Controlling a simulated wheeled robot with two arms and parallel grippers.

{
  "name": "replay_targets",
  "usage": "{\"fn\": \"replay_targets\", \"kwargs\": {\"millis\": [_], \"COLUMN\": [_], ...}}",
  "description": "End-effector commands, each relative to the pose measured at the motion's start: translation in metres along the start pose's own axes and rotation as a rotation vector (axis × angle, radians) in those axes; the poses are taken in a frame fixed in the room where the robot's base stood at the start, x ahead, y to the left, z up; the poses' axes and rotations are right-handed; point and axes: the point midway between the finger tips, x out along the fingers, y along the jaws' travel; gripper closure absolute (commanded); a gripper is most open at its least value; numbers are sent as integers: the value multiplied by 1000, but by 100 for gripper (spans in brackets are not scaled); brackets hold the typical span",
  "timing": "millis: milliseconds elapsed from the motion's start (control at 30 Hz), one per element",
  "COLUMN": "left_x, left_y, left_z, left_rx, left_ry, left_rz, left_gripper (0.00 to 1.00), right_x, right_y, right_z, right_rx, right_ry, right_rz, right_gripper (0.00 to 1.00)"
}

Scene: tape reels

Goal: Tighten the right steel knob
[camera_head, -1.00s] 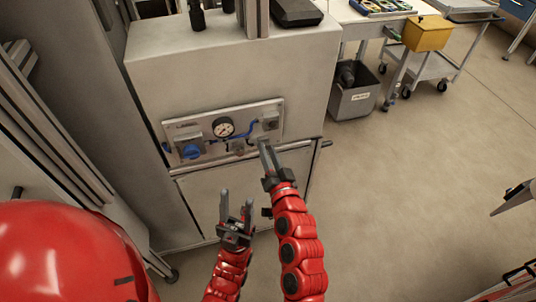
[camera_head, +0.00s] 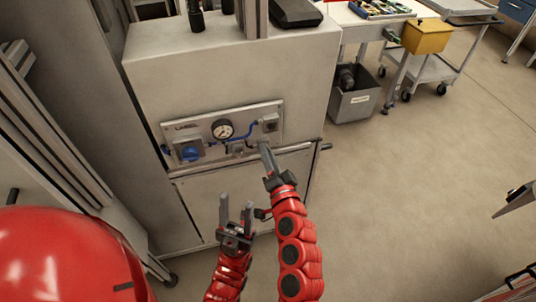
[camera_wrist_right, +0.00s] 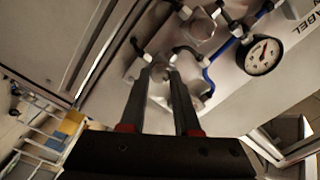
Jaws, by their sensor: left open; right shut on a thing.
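The valve panel (camera_head: 207,154) is on the front of the grey cabinet, with a round gauge (camera_head: 223,129), a blue knob (camera_head: 190,153) at left and a square steel fitting (camera_head: 270,121) at right. My right gripper (camera_head: 265,148) is at the panel's lower right edge. In the right wrist view its fingers (camera_wrist_right: 163,76) are on either side of a small steel knob (camera_wrist_right: 160,87), shut on it; the fingers partly hide it. The square steel fitting (camera_wrist_right: 200,28) and gauge (camera_wrist_right: 262,56) show beyond. My left gripper (camera_head: 236,212) is open and empty, below the panel.
The grey cabinet (camera_head: 235,70) carries dark items on top. A grey bin (camera_head: 353,101) stands right of it, near a bench with a yellow box (camera_head: 426,35) and a wheeled cart (camera_head: 440,68). The floor at right is largely clear.

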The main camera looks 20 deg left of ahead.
Motion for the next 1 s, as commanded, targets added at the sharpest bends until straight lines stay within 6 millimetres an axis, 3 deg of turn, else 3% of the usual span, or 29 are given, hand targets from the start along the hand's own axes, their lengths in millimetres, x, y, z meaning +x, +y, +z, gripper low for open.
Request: {"fn": "replay_targets", "kwargs": {"millis": [100, 133, 300, 667, 867, 1000], "left_x": [0, 0, 0, 0, -1, -1], "left_y": [0, 0, 0, 0, 0, 0], "left_z": [0, 0, 0, 0, 0, 0], "left_rx": [0, 0, 0, 0, 0, 0], "left_ry": [0, 0, 0, 0, 0, 0], "left_rz": [0, 0, 0, 0, 0, 0], "left_gripper": [50, 50, 50, 50, 50, 50], "right_x": [0, 0, 0, -5, -38, -74], "right_y": [0, 0, 0, 0, 1, 1], "right_z": [-1, -1, -1, 0, 1, 1], "right_rx": [0, -1, -1, -1, -1, -2], "right_ry": [3, 3, 2, 1, 1, 0], "right_rz": [-1, -1, 0, 0, 1, 2], "right_gripper": [100, 66, 39, 39, 39, 39]}}
